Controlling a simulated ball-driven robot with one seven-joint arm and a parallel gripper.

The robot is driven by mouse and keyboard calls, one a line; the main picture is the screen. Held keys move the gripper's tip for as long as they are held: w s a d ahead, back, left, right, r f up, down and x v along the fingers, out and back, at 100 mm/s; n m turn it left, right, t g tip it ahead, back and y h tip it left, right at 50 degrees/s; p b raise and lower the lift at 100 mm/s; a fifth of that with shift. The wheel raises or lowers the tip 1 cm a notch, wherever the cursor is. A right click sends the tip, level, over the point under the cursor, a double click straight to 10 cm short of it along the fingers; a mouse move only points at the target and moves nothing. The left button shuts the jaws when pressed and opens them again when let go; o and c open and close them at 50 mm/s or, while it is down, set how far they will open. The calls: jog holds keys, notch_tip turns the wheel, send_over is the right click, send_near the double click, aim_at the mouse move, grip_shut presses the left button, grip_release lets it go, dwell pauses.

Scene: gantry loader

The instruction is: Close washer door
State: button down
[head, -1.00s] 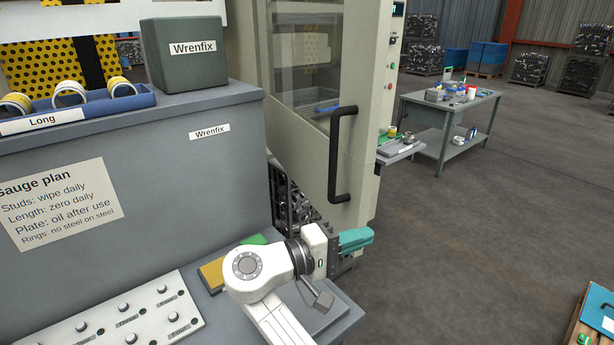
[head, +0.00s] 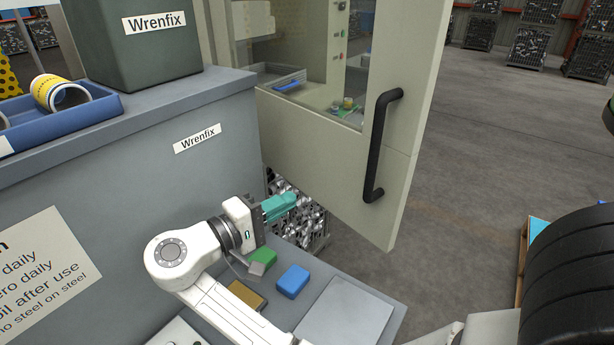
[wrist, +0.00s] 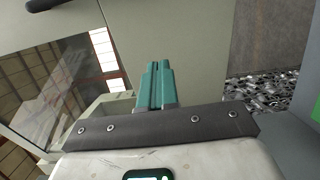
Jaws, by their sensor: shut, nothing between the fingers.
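The washer door (head: 400,215) is a cream panel with a window and a black bar handle (head: 376,150). It stands ajar, its handle side reaching out to the right. My gripper (head: 290,200) has teal fingers held together with nothing between them. In the head view it is left of and below the handle, over the bench's far edge, apart from the handle. In the wrist view the fingers (wrist: 157,75) point at the cream door panel (wrist: 190,35); I cannot tell whether they touch it. The handle's dark end (wrist: 42,5) shows at the top left there.
A grey bench (head: 345,315) below my gripper carries a blue block (head: 293,281), a green block (head: 265,257) and a yellow block (head: 247,295). A mesh bin of metal parts (head: 315,225) stands behind it. A dark Wrenfix box (head: 135,60) is upper left.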

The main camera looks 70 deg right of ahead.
aim_at(346, 171)
jog(key=b+x, duration=0.1)
jog(key=x, duration=1.3)
jog(key=shift+s, duration=0.1)
